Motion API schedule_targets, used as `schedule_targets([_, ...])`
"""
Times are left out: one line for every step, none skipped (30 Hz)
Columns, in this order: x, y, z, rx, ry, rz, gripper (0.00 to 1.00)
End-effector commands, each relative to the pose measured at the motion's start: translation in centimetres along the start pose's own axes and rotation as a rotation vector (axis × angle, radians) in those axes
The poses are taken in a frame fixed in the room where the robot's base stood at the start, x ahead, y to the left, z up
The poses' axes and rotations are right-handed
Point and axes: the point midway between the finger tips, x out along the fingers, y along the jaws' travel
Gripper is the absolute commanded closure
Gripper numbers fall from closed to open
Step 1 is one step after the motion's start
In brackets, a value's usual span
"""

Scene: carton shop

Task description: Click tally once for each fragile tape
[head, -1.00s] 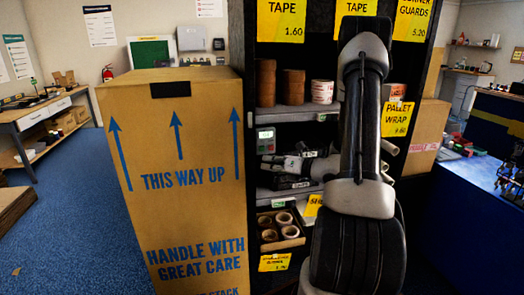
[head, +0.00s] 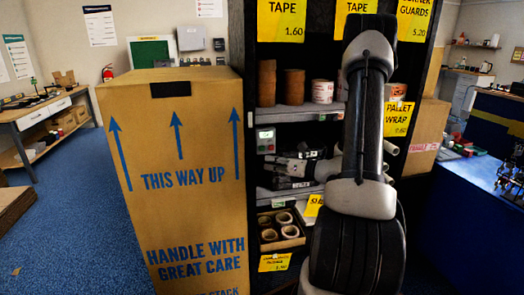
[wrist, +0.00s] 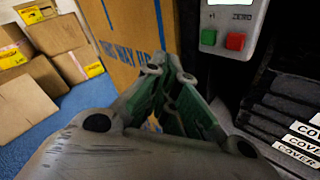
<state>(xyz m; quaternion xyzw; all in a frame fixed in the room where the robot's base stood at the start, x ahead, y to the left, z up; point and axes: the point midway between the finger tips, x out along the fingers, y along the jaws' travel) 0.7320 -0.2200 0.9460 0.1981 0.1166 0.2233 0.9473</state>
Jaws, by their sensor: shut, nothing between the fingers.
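The tally (head: 265,140) is a pale grey box with a lit display, fixed at the left side of the shelf. In the wrist view the tally (wrist: 229,22) shows a green button marked +1 (wrist: 208,37) and a red button marked ZERO (wrist: 235,42). My gripper (head: 268,159) is just below the tally, pointing left. In the wrist view my gripper (wrist: 172,62) is shut and empty, its tips apart from the buttons and left of them. A white roll with red print (head: 322,91), apparently fragile tape, stands on the upper shelf. My arm hides the shelf's right part. The display is unreadable.
Brown tape rolls (head: 294,86) stand on the same upper shelf. A tray of rolls (head: 290,234) is below. A tall carton (head: 180,210) stands close on the left. Black items with COVER labels (wrist: 295,147) lie right of my gripper.

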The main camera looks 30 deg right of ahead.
Motion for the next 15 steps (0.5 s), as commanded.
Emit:
schedule_targets([-0.3, 0.3, 0.0, -0.095, -0.005, 0.003, 1.00])
schedule_targets([-0.4, 0.5, 0.0, -0.164, -0.008, 0.005, 1.00])
schedule_targets([-0.6, 0.8, 0.0, -0.264, -0.013, 0.008, 1.00])
schedule_targets([-0.7, 1.0, 0.0, -0.340, -0.017, 0.009, 1.00])
schedule_targets([-0.8, 1.2, 0.0, -0.418, -0.020, 0.011, 1.00])
schedule_targets([-0.9, 1.4, 0.0, -0.519, -0.026, 0.013, 1.00])
schedule_targets([-1.0, 1.6, 0.0, -0.593, -0.030, 0.015, 1.00])
schedule_targets([-1.0, 1.8, 0.0, -0.666, -0.034, 0.016, 1.00])
schedule_targets([-1.1, 2.0, 0.0, -0.760, -0.040, 0.018, 1.00])
schedule_targets([-1.1, 2.2, 0.0, -0.826, -0.043, 0.018, 1.00])
schedule_targets([-1.1, 2.3, 0.0, -0.890, -0.047, 0.019, 1.00])
schedule_targets([-1.1, 2.5, 0.0, -0.968, -0.052, 0.019, 1.00])
schedule_targets([-1.2, 2.5, 0.0, -1.022, -0.055, 0.019, 1.00])
schedule_targets([-1.2, 2.6, 0.0, -1.071, -0.059, 0.018, 1.00])
schedule_targets([-1.2, 2.7, 0.1, -1.129, -0.063, 0.017, 1.00])
